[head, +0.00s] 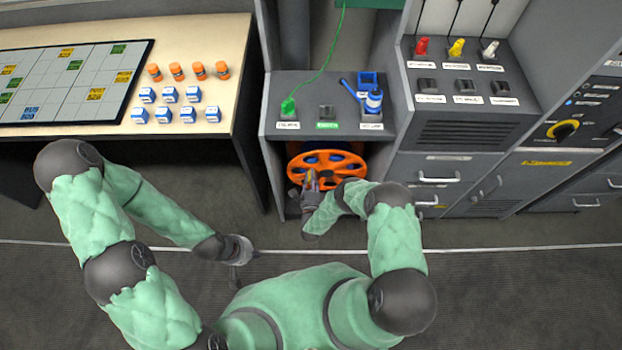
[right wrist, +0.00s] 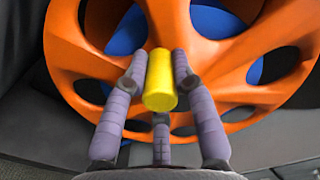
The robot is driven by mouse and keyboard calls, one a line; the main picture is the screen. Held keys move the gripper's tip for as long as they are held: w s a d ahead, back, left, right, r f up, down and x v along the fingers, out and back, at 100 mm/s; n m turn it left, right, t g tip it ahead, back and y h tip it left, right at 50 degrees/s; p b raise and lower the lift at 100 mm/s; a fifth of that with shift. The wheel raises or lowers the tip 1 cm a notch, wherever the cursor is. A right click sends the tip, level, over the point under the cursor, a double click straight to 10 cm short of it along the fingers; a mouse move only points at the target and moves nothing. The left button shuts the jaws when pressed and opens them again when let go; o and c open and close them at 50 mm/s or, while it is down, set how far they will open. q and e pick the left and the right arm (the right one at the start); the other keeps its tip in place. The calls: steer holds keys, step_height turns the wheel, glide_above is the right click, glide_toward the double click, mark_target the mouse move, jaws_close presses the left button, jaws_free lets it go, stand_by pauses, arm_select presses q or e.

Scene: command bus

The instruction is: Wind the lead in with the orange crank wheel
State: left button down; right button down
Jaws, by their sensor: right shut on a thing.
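The orange crank wheel (head: 328,165) is upright in the low opening of the grey console. In the right wrist view the wheel (right wrist: 72,48) fills the upper part, with a blue drum behind its spokes. A yellow handle (right wrist: 161,85) sticks out from the wheel towards the camera. My right gripper (head: 312,181) is at the wheel's lower left. In the wrist view its fingers (right wrist: 160,72) close around the yellow handle. My left gripper (head: 241,250) hangs low, away from the console, and its fingers are unclear. I cannot tell which lead is on the drum.
A green lead runs up from a green plug (head: 289,107) on the console shelf. A blue holder and connector (head: 372,98) stand at the shelf's right. A table (head: 200,50) with orange and blue-white pieces is at the left. Drawers (head: 437,178) flank the wheel's opening at right.

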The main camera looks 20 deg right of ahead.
steer(key=shift+d+r+m, duration=0.15)
steer(key=shift+r+m, duration=0.45)
steer(key=shift+m, duration=0.4)
steer(key=shift+d+r+m, duration=0.15)
steer(key=shift+r+m, duration=0.45)
steer(key=shift+m, duration=0.4)
steer(key=shift+r, duration=0.1)
steer(key=c, duration=1)
jaws_free()
steer(key=shift+s+d, duration=0.1)
steer(key=shift+s, duration=0.05)
steer(key=shift+s, duration=0.2)
steer(key=v, duration=1.1)
steer(key=shift+s, duration=0.2)
